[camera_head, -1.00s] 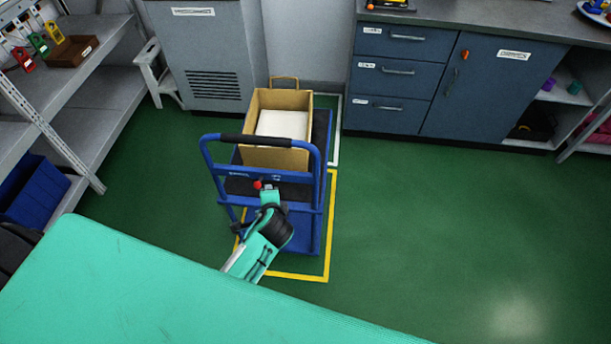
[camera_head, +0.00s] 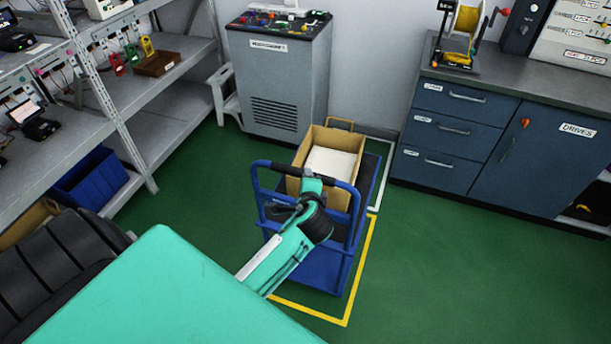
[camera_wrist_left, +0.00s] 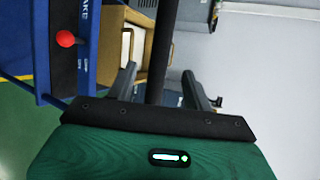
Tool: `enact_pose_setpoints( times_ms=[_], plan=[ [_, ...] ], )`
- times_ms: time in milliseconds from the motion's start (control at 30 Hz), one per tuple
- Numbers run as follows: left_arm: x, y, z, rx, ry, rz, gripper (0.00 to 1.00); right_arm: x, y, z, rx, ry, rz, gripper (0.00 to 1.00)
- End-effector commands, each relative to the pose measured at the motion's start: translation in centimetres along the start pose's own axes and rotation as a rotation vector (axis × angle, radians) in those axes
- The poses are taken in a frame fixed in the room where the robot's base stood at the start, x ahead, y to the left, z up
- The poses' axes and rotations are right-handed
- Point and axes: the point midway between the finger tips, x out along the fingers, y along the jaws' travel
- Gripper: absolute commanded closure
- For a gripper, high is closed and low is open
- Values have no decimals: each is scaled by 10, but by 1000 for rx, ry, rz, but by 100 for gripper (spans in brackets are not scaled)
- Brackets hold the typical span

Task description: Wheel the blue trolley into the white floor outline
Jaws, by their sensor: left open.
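The blue trolley (camera_head: 322,268) stands on the green floor, with a black-gripped push handle (camera_head: 340,184) towards me and an open cardboard box on its dark deck. It is mostly inside the yellow outline, its far end reaching towards the white floor outline (camera_head: 383,190). The trolley hides much of both outlines. My left gripper (camera_head: 311,184) is at the handle bar. In the left wrist view, its open fingers (camera_wrist_left: 160,88) lie on either side of the black bar (camera_wrist_left: 163,45), with gaps showing. My right gripper is out of view.
A grey cabinet (camera_head: 284,85) stands behind the trolley, and blue drawers (camera_head: 450,135) stand to its right. Shelving (camera_head: 150,100) and a blue bin (camera_head: 92,180) are at the left. A white step stool (camera_head: 222,95) is by the cabinet. Floor at the right is clear.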

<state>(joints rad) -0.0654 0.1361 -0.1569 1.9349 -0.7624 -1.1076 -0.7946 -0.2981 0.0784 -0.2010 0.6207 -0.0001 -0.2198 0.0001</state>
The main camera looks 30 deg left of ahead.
Motion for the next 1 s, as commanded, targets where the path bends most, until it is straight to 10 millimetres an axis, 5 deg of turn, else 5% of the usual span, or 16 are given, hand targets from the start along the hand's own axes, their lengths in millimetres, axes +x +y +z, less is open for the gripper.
enact_pose_setpoints(
  times_ms=[300,700,1000],
  plan=[
    [44,0,0,1,-1,1,49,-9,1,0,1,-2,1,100],
    [52,0,0,-1,1,0,49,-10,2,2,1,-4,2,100],
    [52,0,0,0,1,0,98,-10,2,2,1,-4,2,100]
  ],
)
